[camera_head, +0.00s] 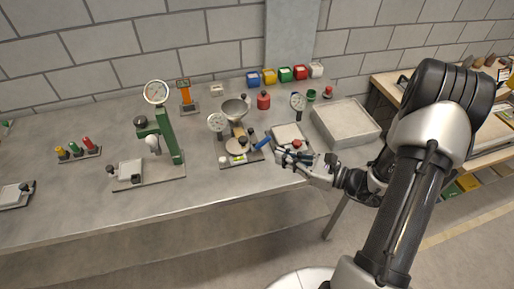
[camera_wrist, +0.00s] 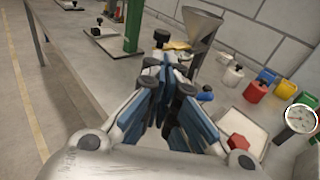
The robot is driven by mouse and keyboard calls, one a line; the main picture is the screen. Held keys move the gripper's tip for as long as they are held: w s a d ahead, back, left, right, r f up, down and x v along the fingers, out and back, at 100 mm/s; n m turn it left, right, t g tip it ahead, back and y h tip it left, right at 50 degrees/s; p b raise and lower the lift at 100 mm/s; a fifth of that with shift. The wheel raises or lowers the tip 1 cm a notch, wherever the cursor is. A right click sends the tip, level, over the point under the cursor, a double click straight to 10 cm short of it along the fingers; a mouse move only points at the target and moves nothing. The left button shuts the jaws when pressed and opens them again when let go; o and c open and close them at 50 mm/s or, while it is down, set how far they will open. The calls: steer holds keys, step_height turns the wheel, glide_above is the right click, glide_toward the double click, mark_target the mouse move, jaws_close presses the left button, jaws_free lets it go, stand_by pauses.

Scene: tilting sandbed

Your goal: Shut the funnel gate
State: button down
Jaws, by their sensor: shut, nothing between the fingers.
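The grey metal funnel (camera_head: 235,108) stands on a small stand with a flat base plate (camera_head: 228,163) in the middle of the bench. It also shows in the wrist view (camera_wrist: 202,28), upper middle. Tan material or a tan part shows under it.
A device with a red knob (camera_head: 297,143) and another gauge (camera_head: 298,101) is close behind my gripper. A grey tray (camera_head: 345,136) stands right. A green press (camera_head: 171,143) is left, with bare bench in front.

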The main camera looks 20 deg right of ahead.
mark_target(245, 144)
steer(key=b+x, duration=0.1)
steer(key=x, duration=0.8)
steer(key=shift+w+a, duration=0.1)
steer(key=shift+a, duration=0.05)
steer(key=w, duration=0.5)
steer(key=shift+w+r+b, duration=0.1)
steer(key=shift+b, duration=0.3)
